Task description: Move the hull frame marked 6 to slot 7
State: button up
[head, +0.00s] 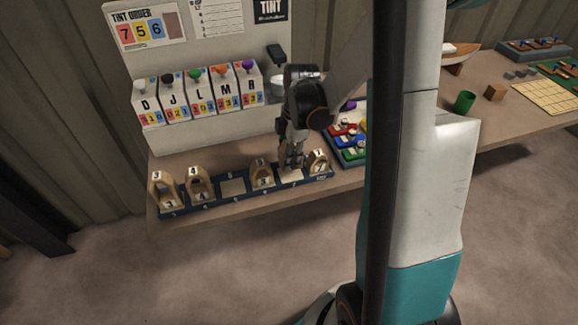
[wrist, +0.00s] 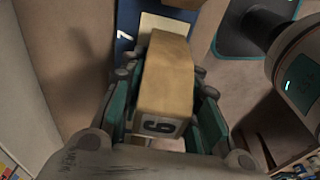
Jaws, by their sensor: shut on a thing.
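My gripper (head: 292,160) is shut on the hull frame marked 6 (wrist: 167,75), a pale wooden piece with a dark 6 on its near end, held between the fingers in the wrist view. In the head view my gripper is over the right part of the dark blue rack (head: 205,205), above a pale slot pad (head: 290,176); the held frame is hard to make out there. In the wrist view a pale pad (wrist: 160,24) and a white mark on the blue rack (wrist: 124,42) show beyond the frame. Whether the frame touches the rack, I cannot tell.
Wooden arched frames stand in the rack: two at the left (head: 163,190) (head: 199,184), one left of my gripper (head: 262,174), one at the right end (head: 318,162). A pale slot pad (head: 232,187) is bare. Lettered dispensers (head: 200,95) stand behind; a colourful tray (head: 352,145) is right.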

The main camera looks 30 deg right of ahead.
jog(key=shift+f+b, duration=0.6)
jog(key=shift+f, duration=1.2)
jog(key=shift+f, duration=0.1)
jog(key=o, duration=1.1)
jog(key=r+p, duration=0.1)
jog(key=r, duration=0.3)
jog(key=d+r+p, duration=0.1)
jog(key=r+p, duration=0.1)
jog(key=r, duration=0.2)
jog(key=r+p, duration=0.1)
jog(key=r, duration=0.3)
jog(key=shift+s+d+r, duration=0.1)
jog(key=shift+s+d, duration=0.1)
